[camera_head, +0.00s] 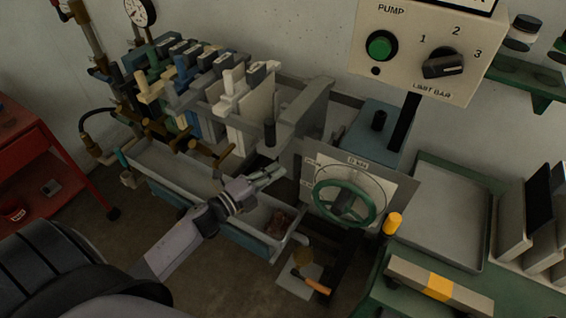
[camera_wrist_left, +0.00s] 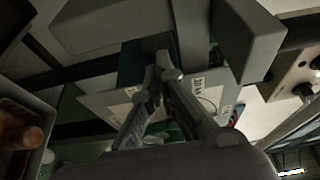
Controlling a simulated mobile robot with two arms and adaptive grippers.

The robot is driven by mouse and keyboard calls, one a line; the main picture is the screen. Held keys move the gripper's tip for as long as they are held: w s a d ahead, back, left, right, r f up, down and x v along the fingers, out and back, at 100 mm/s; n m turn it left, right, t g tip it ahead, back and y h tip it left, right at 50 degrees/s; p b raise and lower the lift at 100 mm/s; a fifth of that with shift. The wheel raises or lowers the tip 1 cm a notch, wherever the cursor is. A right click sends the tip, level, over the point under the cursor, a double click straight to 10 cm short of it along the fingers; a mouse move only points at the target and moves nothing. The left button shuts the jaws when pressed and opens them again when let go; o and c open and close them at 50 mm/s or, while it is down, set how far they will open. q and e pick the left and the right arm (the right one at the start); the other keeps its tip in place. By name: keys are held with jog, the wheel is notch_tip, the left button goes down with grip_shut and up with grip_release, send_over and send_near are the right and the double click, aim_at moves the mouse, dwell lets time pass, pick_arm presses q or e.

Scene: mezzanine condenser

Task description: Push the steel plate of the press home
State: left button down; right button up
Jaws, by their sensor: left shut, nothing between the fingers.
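The press holds a row of upright plates. The thick grey steel plate (camera_head: 304,112) stands at the right end of the row, with a gap between it and the pale plates (camera_head: 250,102). A dark upright peg stands at its left side. My left gripper (camera_head: 277,171) is shut and empty, in front of and below the steel plate, over the trough. No contact with the plate can be made out. In the left wrist view the closed fingers (camera_wrist_left: 161,70) point up toward grey blocks; a thick grey block (camera_wrist_left: 248,40) there looks like the steel plate. My right gripper is not in view.
A green handwheel (camera_head: 344,203) with a scale card stands right of the gripper. A long grey trough (camera_head: 165,172) runs below the plates. A pump panel (camera_head: 424,50) hangs above right. A grey tray (camera_head: 440,210) and a red cart (camera_head: 40,165) flank the press.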

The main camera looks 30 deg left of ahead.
aim_at(298, 158)
pick_arm(q)
jog(key=x, duration=0.7)
jog(key=shift+w+d+b, duration=0.15)
jog(key=shift+b, duration=0.2)
jog(key=shift+w+d, duration=0.25)
jog(key=shift+w, duration=0.3)
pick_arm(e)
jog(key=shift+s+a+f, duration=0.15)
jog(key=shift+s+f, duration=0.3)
pick_arm(q)
jog(key=a+b, duration=0.3)
jog(key=a, duration=0.7)
jog(key=shift+w, duration=0.2)
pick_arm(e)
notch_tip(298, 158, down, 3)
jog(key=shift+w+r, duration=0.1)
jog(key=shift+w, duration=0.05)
pick_arm(q)
jog(key=shift+d+r, duration=0.1)
